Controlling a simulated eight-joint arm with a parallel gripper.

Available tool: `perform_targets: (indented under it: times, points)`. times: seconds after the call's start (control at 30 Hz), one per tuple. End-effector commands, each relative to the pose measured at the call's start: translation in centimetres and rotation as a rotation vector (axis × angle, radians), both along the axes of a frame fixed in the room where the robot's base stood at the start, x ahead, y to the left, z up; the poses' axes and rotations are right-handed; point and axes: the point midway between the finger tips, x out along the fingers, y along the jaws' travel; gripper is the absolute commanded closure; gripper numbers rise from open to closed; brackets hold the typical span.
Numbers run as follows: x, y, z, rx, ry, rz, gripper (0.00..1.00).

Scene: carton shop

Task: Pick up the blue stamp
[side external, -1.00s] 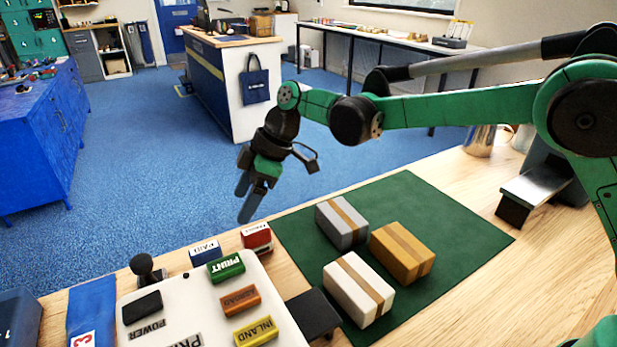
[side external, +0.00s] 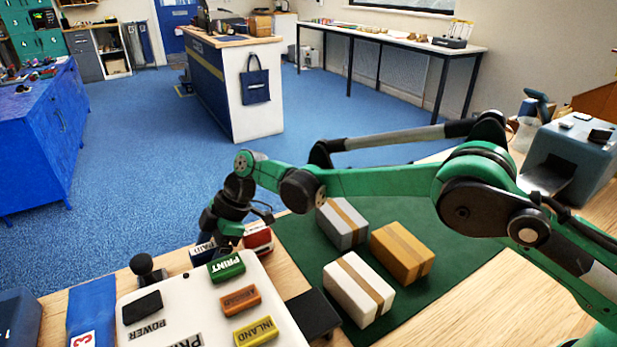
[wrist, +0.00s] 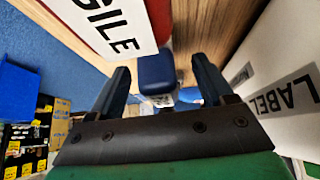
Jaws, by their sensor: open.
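The blue stamp (side external: 203,254) stands on the wooden bench behind the white panel, with a white label on its front reading PAID. My gripper (side external: 214,240) is low over it and hides part of it in the side view. In the wrist view the blue stamp (wrist: 156,72) lies between the two open fingers of my gripper (wrist: 161,75), with a gap on each side. Nothing is held. Whether the fingers touch the bench cannot be told.
A red stamp (side external: 258,240) stands close on the right of the blue one. The white panel (side external: 180,300) with coloured blocks, including a green PRINT block (side external: 226,267), is in front. A black knob (side external: 142,264) is to the left. Several cartons stand on the green mat (side external: 300,268).

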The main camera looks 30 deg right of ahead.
Motion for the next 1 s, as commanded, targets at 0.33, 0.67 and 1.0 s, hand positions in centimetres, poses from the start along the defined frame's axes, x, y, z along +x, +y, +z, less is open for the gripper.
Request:
perform_targets:
  times: [0.33, 0.67, 1.0]
  points:
    - [0.0, 0.0, 0.0, 0.000, 0.001, -0.001, 0.97]
    - [0.0, 0.0, 0.3, 0.000, 0.001, -0.001, 1.00]
    - [0.0, 0.0, 6.6, 0.000, 0.001, -0.001, 1.00]
